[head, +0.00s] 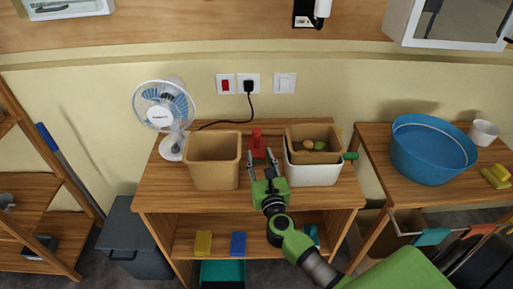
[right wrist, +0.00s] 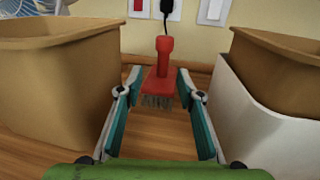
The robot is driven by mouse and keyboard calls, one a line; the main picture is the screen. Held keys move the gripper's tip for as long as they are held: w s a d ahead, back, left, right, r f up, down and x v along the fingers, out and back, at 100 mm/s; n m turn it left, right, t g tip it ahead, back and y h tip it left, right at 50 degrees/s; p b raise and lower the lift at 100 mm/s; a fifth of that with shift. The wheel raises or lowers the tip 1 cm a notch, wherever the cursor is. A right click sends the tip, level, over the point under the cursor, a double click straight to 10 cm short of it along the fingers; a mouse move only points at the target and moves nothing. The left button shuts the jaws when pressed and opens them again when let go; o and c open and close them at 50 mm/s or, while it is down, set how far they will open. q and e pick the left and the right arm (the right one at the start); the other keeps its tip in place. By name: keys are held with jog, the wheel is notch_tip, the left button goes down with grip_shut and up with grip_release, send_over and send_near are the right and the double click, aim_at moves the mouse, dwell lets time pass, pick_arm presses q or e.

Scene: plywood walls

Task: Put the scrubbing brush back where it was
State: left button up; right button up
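The red scrubbing brush (head: 257,143) stands upright, handle up and pale bristles down, at the back of the wooden table (head: 160,193), between the brown bin and the white bin. It also shows in the right wrist view (right wrist: 163,68). My right gripper (head: 262,154) is over the table in front of the brush, pointing at it. In the right wrist view its fingers (right wrist: 158,88) are spread apart, with the brush seen between and just beyond the tips. Nothing is held. I cannot tell whether a finger touches the brush. My left gripper is not in view.
A brown bin (head: 212,165) stands left of the brush. At right, a white bin (head: 313,175) holds a brown box (head: 300,132) with roundish items. A fan (head: 163,108) stands at back left. A blue basin (head: 432,150) sits on the right table. The gap between the bins is narrow.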

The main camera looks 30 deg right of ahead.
aim_at(257, 141)
jog(key=x, duration=0.4)
jog(key=shift+f, duration=0.15)
jog(key=shift+d+p+x, duration=0.15)
jog(key=shift+x, duration=1.15)
jog(key=shift+d+p+x, duration=0.1)
jog(key=shift+p+x, duration=0.05)
jog(key=shift+x, duration=1.2)
jog(key=shift+s, duration=0.15)
grip_shut()
